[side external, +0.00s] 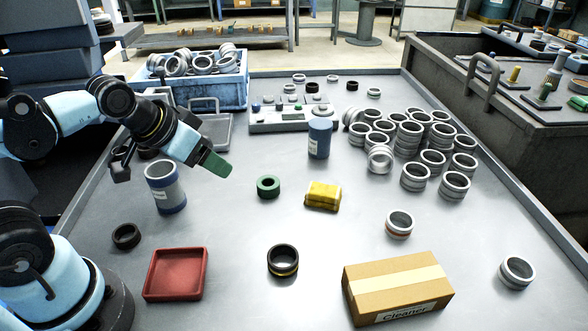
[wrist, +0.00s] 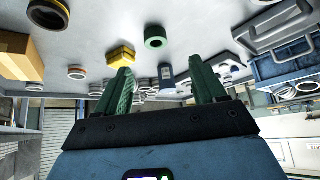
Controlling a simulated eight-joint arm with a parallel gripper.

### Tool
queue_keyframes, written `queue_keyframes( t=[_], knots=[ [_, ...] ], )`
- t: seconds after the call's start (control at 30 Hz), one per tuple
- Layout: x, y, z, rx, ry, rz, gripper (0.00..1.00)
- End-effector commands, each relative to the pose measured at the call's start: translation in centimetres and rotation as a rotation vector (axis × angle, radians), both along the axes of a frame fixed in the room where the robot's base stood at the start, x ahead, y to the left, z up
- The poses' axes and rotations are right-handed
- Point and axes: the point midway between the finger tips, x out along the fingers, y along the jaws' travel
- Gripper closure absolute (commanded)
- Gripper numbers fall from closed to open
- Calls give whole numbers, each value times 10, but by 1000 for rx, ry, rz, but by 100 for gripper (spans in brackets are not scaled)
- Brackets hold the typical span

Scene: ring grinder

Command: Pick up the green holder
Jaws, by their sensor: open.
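The green holder (side external: 268,187) is a short, thick green ring lying flat on the grey table, near the middle in the side view. It also shows in the wrist view (wrist: 155,37), above the gap between the fingertips. My gripper (side external: 218,168) is above the table, to the left of the holder and apart from it. In the wrist view my gripper (wrist: 159,66) has its two green fingers spread wide with nothing between them. In the side view the fingers overlap, so their gap is hidden there.
A yellow block (side external: 323,195) lies just right of the holder. A blue cylinder (side external: 320,138) stands behind it, and a grey-and-blue cylinder (side external: 165,187) stands to the left. Metal rings (side external: 415,175) crowd the right. A red tray (side external: 176,274) and cardboard box (side external: 397,287) sit in front.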

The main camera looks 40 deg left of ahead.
Motion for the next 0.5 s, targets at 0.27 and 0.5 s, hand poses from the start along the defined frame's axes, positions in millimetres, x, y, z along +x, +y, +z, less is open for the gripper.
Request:
queue_keyframes(
  t=[0.27, 0.5],
  knots=[
    [17, -8, -5, 251, 117, -251, 30],
    [43, -19, -16, 597, 284, -580, 30]
  ],
)
